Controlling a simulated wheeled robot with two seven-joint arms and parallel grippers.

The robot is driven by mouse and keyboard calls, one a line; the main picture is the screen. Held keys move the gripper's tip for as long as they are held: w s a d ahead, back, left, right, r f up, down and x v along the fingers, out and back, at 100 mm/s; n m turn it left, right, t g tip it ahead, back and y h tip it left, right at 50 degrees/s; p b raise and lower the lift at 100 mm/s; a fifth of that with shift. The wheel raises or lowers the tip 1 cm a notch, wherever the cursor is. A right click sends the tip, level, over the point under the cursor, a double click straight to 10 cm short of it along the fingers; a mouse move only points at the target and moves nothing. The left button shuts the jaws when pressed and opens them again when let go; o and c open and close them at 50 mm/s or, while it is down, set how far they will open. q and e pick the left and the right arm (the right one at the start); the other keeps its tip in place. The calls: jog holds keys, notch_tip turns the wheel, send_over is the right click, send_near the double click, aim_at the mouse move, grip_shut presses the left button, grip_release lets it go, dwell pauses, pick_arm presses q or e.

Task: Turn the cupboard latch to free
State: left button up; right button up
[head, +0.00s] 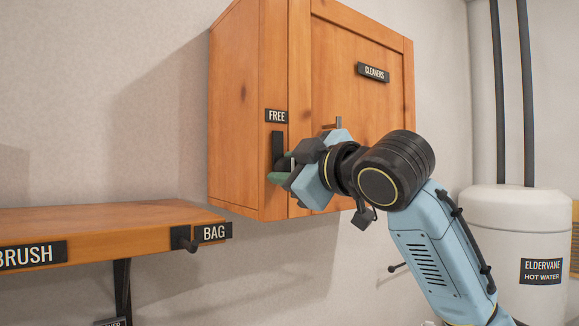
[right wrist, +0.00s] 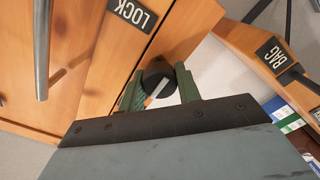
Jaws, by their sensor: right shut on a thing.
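The wooden cupboard (head: 240,110) hangs on the wall, with a FREE label (head: 276,116) on its front frame. A dark upright piece of the latch (head: 277,143) shows just under that label. My right gripper (head: 282,166) is at the latch, its green fingers on either side of it. In the right wrist view the gripper (right wrist: 160,88) is shut on the dark round latch knob (right wrist: 157,76), which bears a pale line. A LOCK label (right wrist: 132,12) also shows there. The gripper hides part of the latch, so its exact angle is unclear. My left gripper is out of view.
The cupboard door has a CLEANERS label (head: 373,72) and a metal handle (right wrist: 42,50) close to my right gripper. A wooden shelf (head: 120,216) with a BAG label (head: 213,232) stands lower left. A white hot-water tank (head: 515,220) stands at the right.

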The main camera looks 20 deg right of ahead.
jog(key=o, duration=1)
jog(key=shift+c, duration=0.2)
jog(key=shift+s, duration=0.15)
jog(key=b+v, duration=0.3)
jog(key=v, duration=1)
jog(key=shift+s, duration=0.1)
